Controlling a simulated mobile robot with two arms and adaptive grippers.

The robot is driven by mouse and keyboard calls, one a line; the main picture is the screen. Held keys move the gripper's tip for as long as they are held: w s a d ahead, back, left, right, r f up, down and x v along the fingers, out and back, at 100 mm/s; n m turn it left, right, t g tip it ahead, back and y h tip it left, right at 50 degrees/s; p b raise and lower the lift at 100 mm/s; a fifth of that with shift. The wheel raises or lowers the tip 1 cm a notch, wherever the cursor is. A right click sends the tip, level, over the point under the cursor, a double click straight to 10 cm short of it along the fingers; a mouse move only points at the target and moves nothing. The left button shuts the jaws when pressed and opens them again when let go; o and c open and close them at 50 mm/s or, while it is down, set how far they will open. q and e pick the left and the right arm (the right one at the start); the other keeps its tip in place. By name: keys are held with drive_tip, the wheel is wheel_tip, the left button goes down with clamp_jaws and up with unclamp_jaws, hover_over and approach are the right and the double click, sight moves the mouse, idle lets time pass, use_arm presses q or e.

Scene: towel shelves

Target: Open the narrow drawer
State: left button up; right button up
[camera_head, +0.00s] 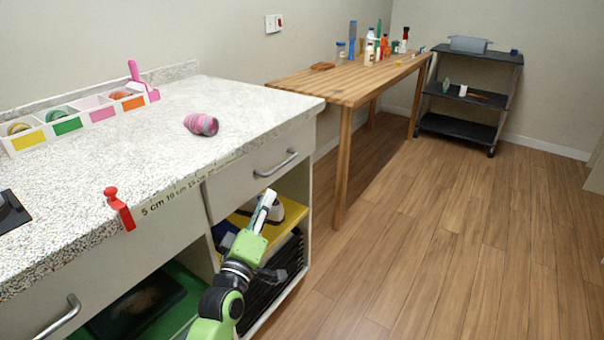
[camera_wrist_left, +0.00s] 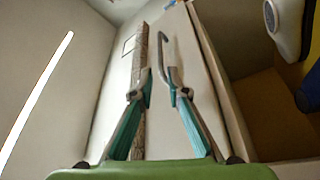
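The narrow drawer (camera_head: 250,178) is at the right end of the counter's front, under the stone top, and looks shut. Its grey bar handle (camera_head: 277,164) shows above my left gripper in the head view. My left gripper (camera_head: 268,202) is below the handle, in front of the open shelf. In the left wrist view my left gripper (camera_wrist_left: 160,88) has its fingers apart with nothing held. The handle (camera_wrist_left: 168,55) lies just beyond the fingertips, its near end close to the right finger; whether they touch is unclear. My right gripper is not in view.
A wider drawer with its own handle (camera_head: 58,318) is at lower left. Shelves under the counter hold a yellow item (camera_head: 290,215) and a black crate (camera_head: 287,262). A red clamp (camera_head: 119,208) sits on the counter edge. Floor to the right is clear.

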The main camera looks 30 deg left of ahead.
sight(281, 166)
use_arm(q)
drive_tip(key=b+x, duration=0.1)
drive_tip(key=x, duration=1.2)
drive_tip(key=shift+w+a, duration=0.15)
drive_tip(key=shift+a, duration=0.05)
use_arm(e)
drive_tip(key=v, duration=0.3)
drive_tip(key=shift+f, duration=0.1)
use_arm(q)
drive_tip(key=shift+c, duration=0.3)
clamp_jaws()
